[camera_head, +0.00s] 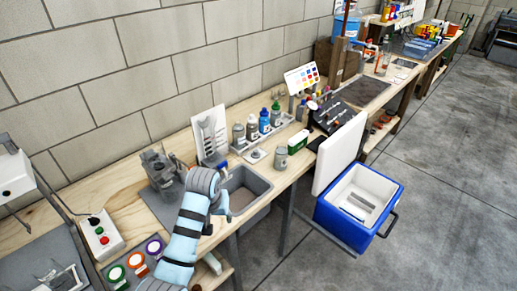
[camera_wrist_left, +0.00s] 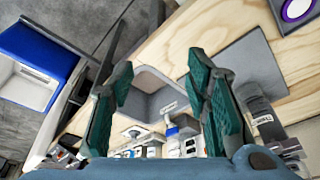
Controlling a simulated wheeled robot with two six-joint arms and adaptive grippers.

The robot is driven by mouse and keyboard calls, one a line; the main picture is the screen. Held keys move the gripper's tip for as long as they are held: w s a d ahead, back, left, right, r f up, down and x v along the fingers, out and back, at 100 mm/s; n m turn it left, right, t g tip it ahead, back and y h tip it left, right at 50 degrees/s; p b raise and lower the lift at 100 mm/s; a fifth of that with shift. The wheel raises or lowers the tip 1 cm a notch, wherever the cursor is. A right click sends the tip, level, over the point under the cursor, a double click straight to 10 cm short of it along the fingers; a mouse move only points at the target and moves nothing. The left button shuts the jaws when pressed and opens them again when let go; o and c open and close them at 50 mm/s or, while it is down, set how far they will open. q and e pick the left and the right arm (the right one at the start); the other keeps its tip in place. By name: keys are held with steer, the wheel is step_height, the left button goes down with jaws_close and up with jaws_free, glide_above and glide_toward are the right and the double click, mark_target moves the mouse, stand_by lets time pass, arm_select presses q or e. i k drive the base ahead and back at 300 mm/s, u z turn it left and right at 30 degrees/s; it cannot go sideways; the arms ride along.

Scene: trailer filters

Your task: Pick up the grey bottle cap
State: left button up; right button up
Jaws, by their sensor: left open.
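Several bottles stand in a rack at the back of the bench: grey ones (camera_head: 238,136), a blue one (camera_head: 264,121) and a green one (camera_head: 276,114). A small grey piece (camera_head: 256,153) lies on a pale plate in front of them; it may be the grey bottle cap, but it is too small to be sure. A grey jar (camera_head: 281,158) stands to its right. My left gripper (camera_head: 222,207) is over the sink's left side, apart from these things. In the left wrist view its green fingers (camera_wrist_left: 160,75) are spread with nothing between them. My right gripper is not in view.
The grey sink (camera_head: 262,184) is set into the wooden bench and also shows in the wrist view (camera_wrist_left: 158,98). A green-and-white box (camera_head: 298,142) stands right of the jar. A blue cooler (camera_head: 340,238) with its white lid raised stands beside the bench.

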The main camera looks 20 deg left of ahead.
mark_target(256, 154)
steer(key=i, duration=1.4)
